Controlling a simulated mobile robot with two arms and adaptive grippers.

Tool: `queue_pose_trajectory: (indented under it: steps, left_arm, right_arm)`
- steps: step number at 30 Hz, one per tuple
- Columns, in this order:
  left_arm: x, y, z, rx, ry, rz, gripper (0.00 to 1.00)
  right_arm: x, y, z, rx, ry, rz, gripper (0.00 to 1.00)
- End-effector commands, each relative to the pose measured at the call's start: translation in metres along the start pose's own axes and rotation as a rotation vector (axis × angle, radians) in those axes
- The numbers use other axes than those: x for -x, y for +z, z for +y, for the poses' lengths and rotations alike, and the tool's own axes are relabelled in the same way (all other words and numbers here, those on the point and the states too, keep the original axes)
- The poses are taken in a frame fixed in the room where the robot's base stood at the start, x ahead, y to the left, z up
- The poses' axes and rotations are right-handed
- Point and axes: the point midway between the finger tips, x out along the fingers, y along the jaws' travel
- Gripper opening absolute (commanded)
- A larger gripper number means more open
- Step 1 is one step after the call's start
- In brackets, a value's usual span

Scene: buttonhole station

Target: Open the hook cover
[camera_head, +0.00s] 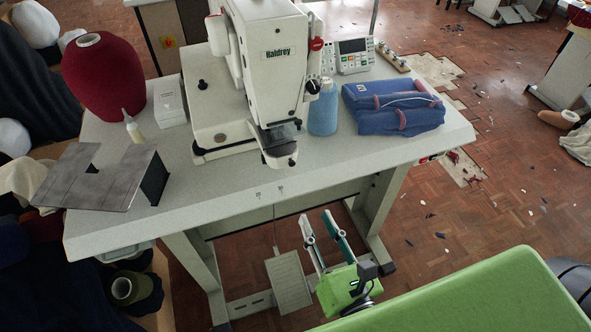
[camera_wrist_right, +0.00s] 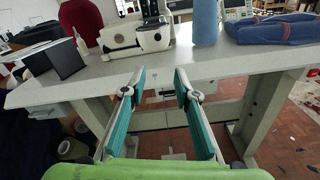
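A white buttonhole machine (camera_head: 270,55) marked "Haldrey" stands on the pale grey table (camera_head: 330,172). At the front end of its bed, below the needle area, is a small rounded white part, which looks like the hook cover (camera_head: 280,154). It also shows near the top of the right wrist view (camera_wrist_right: 154,37). It looks shut, but its seams are too small to tell for sure. My right gripper (camera_head: 317,216) is open and empty, in front of and below the table's front edge, well apart from the cover. My left gripper is not in view.
A blue thread cone (camera_head: 323,110) and folded blue cloth (camera_head: 395,107) stand right of the machine. A red cone (camera_head: 103,78), oil bottle (camera_head: 132,127) and grey panel (camera_head: 95,178) are at left. The front table strip is clear.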

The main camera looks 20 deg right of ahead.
Motion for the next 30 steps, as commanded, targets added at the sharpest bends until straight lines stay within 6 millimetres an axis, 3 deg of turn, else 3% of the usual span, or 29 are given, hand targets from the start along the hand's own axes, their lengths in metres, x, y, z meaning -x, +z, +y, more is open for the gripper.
queue_pose_trajectory:
  steps: [3,7,21,30]
  left_arm:
    - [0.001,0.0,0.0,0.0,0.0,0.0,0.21]
    - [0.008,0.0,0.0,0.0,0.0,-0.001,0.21]
    - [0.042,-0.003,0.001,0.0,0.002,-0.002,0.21]
    - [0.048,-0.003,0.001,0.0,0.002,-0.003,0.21]
  right_arm:
    - [-0.001,0.019,0.006,0.047,0.012,-0.039,0.28]
    - [-0.013,0.024,0.007,0.052,0.011,-0.045,0.28]
    - [-0.107,0.027,0.008,0.047,0.012,-0.041,0.28]
    - [-0.135,0.024,0.008,0.046,0.012,-0.039,0.28]
